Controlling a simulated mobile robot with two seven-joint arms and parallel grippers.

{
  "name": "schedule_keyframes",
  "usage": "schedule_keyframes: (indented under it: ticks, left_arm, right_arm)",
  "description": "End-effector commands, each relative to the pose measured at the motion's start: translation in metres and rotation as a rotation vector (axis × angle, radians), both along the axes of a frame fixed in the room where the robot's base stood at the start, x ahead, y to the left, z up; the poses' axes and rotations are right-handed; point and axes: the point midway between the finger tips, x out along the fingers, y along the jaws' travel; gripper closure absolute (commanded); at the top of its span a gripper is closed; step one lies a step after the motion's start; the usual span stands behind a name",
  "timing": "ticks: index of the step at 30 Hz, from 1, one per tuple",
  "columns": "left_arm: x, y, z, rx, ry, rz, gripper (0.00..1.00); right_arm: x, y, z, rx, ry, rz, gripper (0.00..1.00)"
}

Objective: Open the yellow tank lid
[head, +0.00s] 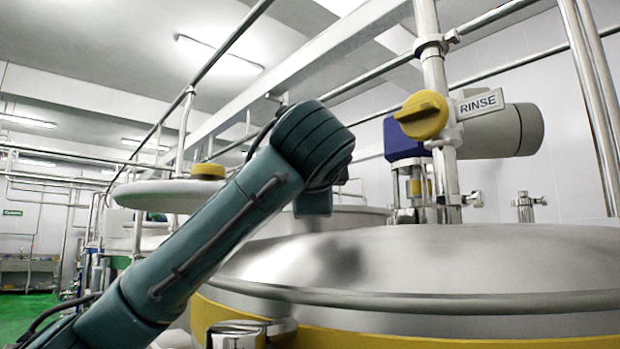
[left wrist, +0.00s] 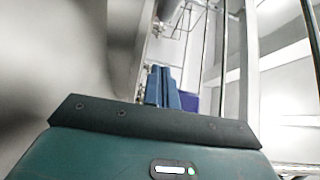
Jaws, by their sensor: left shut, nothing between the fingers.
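The yellow tank is a large vessel with a yellow band (head: 380,340) in the head view's lower right. Its domed steel lid (head: 470,262) appears to lie level and closed on it. My left arm crosses the head view in front of the tank's left side, and my left gripper is mostly hidden behind it. In the left wrist view my left gripper (left wrist: 164,88) shows blue fingers shut together and empty. A smooth grey surface fills the left of that view; I cannot tell whether it is the lid. My right gripper is not in view.
A yellow knob (head: 423,115) and a RINSE sign (head: 480,103) sit on a steel pipe behind the lid. A chrome fitting (head: 240,335) is at the tank's front left. A pale disc (head: 165,195) with a yellow top stands left. Pipes and rails run overhead.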

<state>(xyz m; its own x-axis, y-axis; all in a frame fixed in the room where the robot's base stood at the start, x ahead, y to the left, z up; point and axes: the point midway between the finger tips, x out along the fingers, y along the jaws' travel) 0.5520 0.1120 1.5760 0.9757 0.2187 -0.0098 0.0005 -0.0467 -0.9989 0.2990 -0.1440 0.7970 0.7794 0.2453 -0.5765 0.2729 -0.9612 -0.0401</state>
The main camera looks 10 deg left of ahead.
Motion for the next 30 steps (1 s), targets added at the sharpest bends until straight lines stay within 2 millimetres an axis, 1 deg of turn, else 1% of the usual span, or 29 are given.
schedule_keyframes:
  ticks: [1,6,9,12,18,30]
  left_arm:
    - [0.012,0.004,0.003,0.0,0.005,0.004,1.0]
    - [0.048,0.011,0.003,0.0,0.005,0.003,1.0]
    - [0.067,0.016,0.003,0.0,0.004,0.003,1.0]
    - [0.067,0.034,0.0,0.0,0.0,0.003,1.0]
    - [0.066,0.051,-0.002,0.0,0.0,0.001,1.0]
    - [0.066,0.055,-0.003,0.0,0.001,0.0,1.0]
  right_arm:
    - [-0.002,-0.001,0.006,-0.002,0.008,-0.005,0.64]
    - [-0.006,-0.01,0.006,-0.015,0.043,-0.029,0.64]
    - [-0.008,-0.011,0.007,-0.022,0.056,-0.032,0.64]
    - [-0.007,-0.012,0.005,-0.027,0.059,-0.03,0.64]
    - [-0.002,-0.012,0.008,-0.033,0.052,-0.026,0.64]
    - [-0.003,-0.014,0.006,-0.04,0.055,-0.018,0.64]
